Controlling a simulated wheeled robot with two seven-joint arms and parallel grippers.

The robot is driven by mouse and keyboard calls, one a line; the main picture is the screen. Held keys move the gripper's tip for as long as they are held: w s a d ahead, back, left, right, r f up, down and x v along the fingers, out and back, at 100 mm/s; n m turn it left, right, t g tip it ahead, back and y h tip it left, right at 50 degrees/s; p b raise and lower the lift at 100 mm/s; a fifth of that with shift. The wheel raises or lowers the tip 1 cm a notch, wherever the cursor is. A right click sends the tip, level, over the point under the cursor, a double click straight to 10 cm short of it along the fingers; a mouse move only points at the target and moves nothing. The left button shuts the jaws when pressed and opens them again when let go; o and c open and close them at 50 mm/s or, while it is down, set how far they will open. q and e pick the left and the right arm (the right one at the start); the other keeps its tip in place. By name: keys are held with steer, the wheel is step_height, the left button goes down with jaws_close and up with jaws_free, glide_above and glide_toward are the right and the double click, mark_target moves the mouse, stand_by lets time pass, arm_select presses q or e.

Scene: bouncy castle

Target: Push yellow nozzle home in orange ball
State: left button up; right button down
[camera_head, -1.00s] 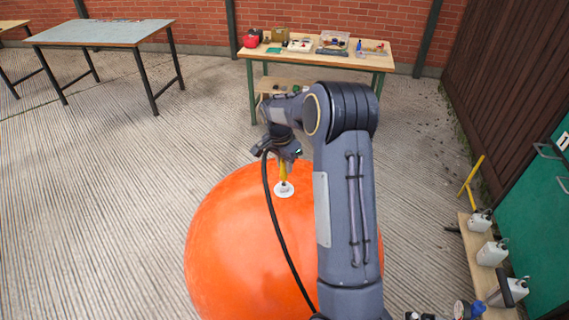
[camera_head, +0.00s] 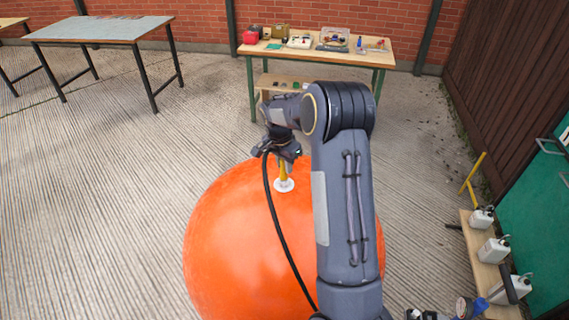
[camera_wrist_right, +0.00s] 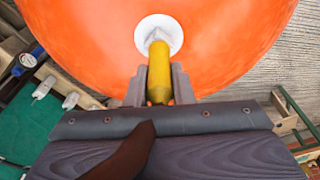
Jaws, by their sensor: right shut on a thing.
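The large orange ball (camera_head: 230,240) rests on the floor in front of me, partly hidden behind my right arm. A white round valve (camera_head: 284,186) sits on its top. The yellow nozzle (camera_head: 283,170) stands about upright over the valve, its lower end at the valve's middle. My right gripper (camera_head: 284,157) is just above the ball, shut on the nozzle. In the right wrist view, the yellow nozzle (camera_wrist_right: 159,72) lies between the two fingers (camera_wrist_right: 159,90), its tip at the white valve (camera_wrist_right: 158,34). How deep the tip sits is hard to tell. My left gripper is not in view.
A wooden workbench (camera_head: 300,51) with boxes and tools stands at the back. A grey-topped table (camera_head: 100,30) is at the back left. A low plank (camera_head: 480,257) with several white bottles lies by the green door at right. The concrete floor left of the ball is clear.

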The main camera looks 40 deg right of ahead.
steer(key=shift+f, duration=0.2)
steer(key=c, duration=1.2)
jaws_free()
steer(key=shift+o, duration=0.2)
